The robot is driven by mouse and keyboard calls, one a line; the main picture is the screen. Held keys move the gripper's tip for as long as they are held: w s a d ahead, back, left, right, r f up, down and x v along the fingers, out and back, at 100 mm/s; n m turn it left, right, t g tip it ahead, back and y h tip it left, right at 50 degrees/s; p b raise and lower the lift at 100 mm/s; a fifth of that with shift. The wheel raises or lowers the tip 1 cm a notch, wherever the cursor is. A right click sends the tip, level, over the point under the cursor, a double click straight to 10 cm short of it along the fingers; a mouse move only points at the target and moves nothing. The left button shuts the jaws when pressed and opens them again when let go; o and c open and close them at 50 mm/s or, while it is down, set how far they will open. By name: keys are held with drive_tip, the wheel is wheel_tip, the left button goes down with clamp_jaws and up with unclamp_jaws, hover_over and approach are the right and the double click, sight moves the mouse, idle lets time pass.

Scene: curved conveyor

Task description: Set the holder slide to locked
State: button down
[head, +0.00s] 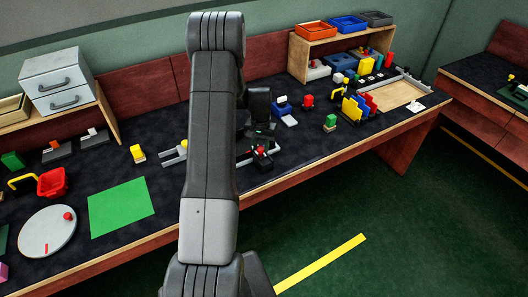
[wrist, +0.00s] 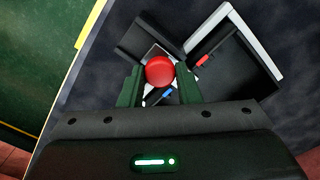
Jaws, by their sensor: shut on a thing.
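The holder (wrist: 232,62) is a dark fixture with light grey edges, sitting at an angle in the wrist view. Its slide carries a round red knob (wrist: 160,71). My gripper (wrist: 160,88) has its two dark green fingers on either side of the knob and is shut on it. A small red mark (wrist: 202,61) shows to the right of the knob, and a small blue mark (wrist: 167,93) just below it. In the head view the red knob (head: 260,150) shows under my gripper (head: 261,140), near the table's front edge. My fingers hide part of the slide.
A grey two-pronged piece (head: 174,156) lies left of my arm. A blue block on a grey base (head: 284,108), a red piece (head: 307,101) and a green block (head: 330,122) stand to the right. Bare dark tabletop (head: 290,160) lies right of the holder.

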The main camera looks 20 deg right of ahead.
sight(260, 147)
drive_tip(key=shift+w+r, duration=0.15)
drive_tip(key=c, duration=1.1)
unclamp_jaws()
drive_tip(key=shift+w, duration=0.1)
drive_tip(key=shift+o, duration=0.2)
wheel_tip(260, 147, up, 14)
drive_tip(key=b, duration=0.2)
drive_tip(key=shift+f, duration=0.2)
wheel_tip(260, 147, down, 14)
drive_tip(key=shift+r+p, duration=0.15)
drive_tip(key=shift+p, duration=0.95)
drive_tip(key=shift+s, duration=0.75)
